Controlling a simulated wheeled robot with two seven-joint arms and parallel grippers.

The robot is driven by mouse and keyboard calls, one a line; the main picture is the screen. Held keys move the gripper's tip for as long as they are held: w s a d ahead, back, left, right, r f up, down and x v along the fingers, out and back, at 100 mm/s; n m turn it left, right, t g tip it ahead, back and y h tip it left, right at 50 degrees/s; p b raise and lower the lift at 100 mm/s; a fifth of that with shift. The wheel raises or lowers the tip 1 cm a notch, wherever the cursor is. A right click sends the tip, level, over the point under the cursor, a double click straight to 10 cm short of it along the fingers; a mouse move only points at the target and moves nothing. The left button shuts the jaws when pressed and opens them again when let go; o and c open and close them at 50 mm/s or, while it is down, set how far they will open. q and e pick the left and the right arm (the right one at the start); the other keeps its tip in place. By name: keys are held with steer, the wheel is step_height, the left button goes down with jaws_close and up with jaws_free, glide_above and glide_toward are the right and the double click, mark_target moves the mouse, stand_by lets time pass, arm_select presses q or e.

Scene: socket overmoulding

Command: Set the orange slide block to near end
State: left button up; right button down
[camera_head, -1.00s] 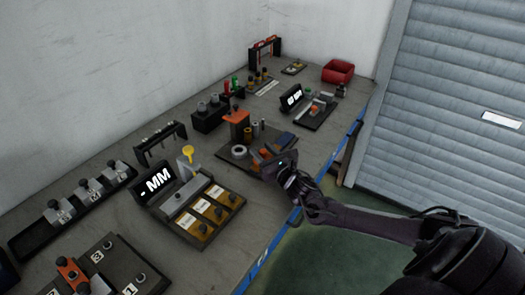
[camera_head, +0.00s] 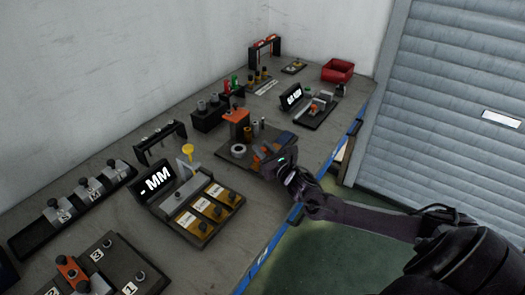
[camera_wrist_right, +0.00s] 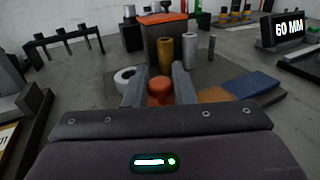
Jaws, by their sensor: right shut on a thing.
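The orange slide block (camera_wrist_right: 159,92) shows in the right wrist view as a rounded orange piece between the two grey fingers of my right gripper (camera_wrist_right: 158,88). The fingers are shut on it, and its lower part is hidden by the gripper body. In the head view my right gripper (camera_head: 268,158) is low over the near side of a dark base plate (camera_head: 232,158), with a bit of orange at its fingertips. Which end of its travel the block is at cannot be told. My left gripper is not in view.
An orange-topped post (camera_head: 238,118), a pale ring (camera_head: 238,150) and brass and grey cylinders stand beside the gripper on the plate. A blue pad (camera_head: 285,138) lies to the right. A display station with gold plates (camera_head: 212,207) is at the left.

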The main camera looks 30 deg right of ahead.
mark_target(287, 136)
arm_select(q)
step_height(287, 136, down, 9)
steer(key=b, duration=0.8)
arm_select(e)
steer(key=w+d, duration=0.1)
steer(key=d, duration=0.3)
steer(key=w+d, duration=0.2)
steer(key=d, duration=0.2)
steer(key=w+d, duration=0.2)
steer(key=d, duration=0.2)
steer(key=shift+f, duration=0.1)
steer(key=shift+w+d+b, duration=0.2)
steer(key=shift+d+b, duration=0.4)
steer(key=shift+b, duration=0.1)
steer(key=shift+w+d, duration=0.1)
steer(key=shift+d, duration=0.1)
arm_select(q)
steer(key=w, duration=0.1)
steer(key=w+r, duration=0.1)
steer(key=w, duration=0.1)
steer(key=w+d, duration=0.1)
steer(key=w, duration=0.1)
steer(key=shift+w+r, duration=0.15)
arm_select(e)
steer(key=shift+d+r, duration=0.15)
steer(key=shift+r, duration=0.2)
